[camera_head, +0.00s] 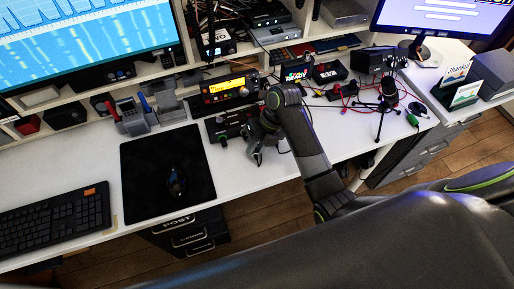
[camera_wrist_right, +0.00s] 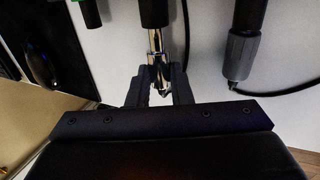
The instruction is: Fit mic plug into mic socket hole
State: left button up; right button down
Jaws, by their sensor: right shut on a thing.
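My right gripper (camera_head: 258,154) is low over the white desk, just in front of the radio gear. In the right wrist view, my right gripper (camera_wrist_right: 158,76) has its two dark fingers shut on the mic plug (camera_wrist_right: 156,45), which has a shiny metal shank and a dark body running up out of the picture. In the head view the plug is too small and too covered to make out. I cannot make out the mic socket hole. My left gripper is not in view.
A grey connector with a black cable (camera_wrist_right: 242,55) is to the right of the plug in the wrist view. A mouse (camera_head: 176,183) lies on a black pad, beside the keyboard (camera_head: 55,212). A small tripod (camera_head: 386,105) and cables stand right of the arm.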

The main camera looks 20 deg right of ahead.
jog(key=shift+w+b, duration=0.35)
jog(key=shift+w, duration=0.65)
jog(key=c, duration=1.2)
grip_release()
jog(key=shift+c, duration=0.2)
jog(key=shift+r, duration=0.1)
jog(key=shift+d+r, duration=0.15)
jog(key=shift+r, duration=0.15)
jog(key=v, duration=0.5)
jog(key=shift+w, duration=0.1)
jog(key=p+v, duration=0.8)
jog(key=v, duration=0.3)
jog(key=shift+r, duration=0.3)
jog(key=shift+d+f, duration=0.1)
